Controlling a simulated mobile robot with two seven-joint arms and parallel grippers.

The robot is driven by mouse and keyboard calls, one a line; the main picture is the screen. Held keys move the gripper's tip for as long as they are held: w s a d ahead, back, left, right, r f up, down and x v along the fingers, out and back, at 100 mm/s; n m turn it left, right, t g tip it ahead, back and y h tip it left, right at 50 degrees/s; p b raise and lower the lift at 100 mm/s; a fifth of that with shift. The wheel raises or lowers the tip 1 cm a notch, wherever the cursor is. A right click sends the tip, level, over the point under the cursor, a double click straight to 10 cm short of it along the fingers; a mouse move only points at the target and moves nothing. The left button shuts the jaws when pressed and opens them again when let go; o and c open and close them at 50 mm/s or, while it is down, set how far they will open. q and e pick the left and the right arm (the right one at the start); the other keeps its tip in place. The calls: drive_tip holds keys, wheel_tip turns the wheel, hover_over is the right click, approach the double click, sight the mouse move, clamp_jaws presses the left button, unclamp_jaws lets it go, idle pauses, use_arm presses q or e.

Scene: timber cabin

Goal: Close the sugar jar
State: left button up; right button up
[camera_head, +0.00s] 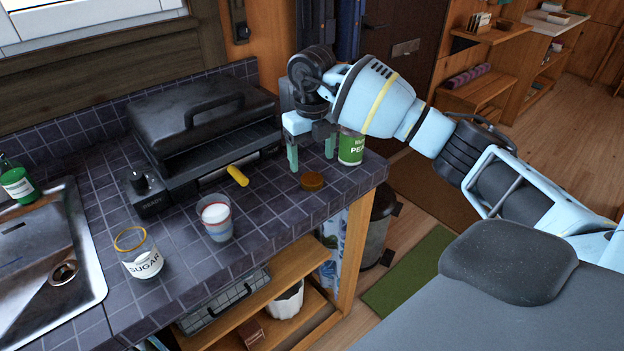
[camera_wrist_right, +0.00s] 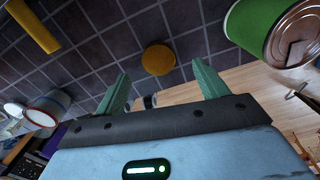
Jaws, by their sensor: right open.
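The sugar jar (camera_head: 143,255) is a clear glass jar labelled SUGAR. It stands upright and uncovered on the tiled counter, right of the sink. A round brown-orange lid (camera_head: 311,182) lies flat near the counter's front edge; it also shows in the right wrist view (camera_wrist_right: 158,58). My right gripper (camera_head: 311,162) is open and empty, fingers pointing down, just behind the lid in the head view. In the wrist view the lid appears beyond the gap between the fingertips (camera_wrist_right: 161,70), apart from them. My left gripper is not in view.
A green can (camera_head: 351,147) stands close right of my right gripper. A cup with white contents (camera_head: 216,217) stands between jar and lid. The sink (camera_head: 45,262) is at left.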

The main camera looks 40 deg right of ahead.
sight(312, 179)
drive_tip(key=shift+s+a+f, duration=0.1)
drive_tip(key=shift+f, duration=1.25)
drive_tip(key=shift+s+a+f, duration=0.1)
drive_tip(key=shift+f, duration=1.2)
drive_tip(key=c, duration=1)
